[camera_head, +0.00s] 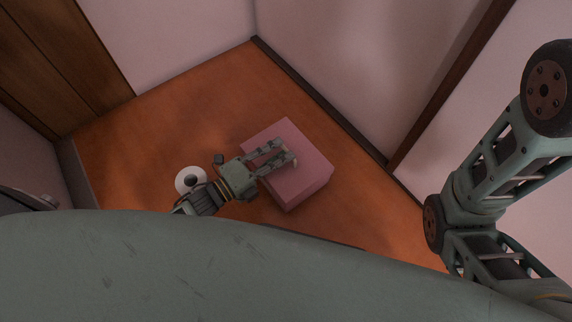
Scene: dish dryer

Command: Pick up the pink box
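The pink box (312,180) sits on the orange-brown wooden floor, right of the picture's middle. My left gripper (287,155) is over the box's top face, coming from the left. Its fingers are apart, with nothing visible between them. I cannot tell whether the fingertips touch the box. My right arm (490,200) runs down the right side of the view. Its gripper does not show.
A small white round thing with a dark centre (190,180) lies left of my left wrist. Pale walls (340,40) with dark skirting stand behind and right of the box. A wooden door (50,60) is at the upper left. Bare floor (200,110) lies left of the box.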

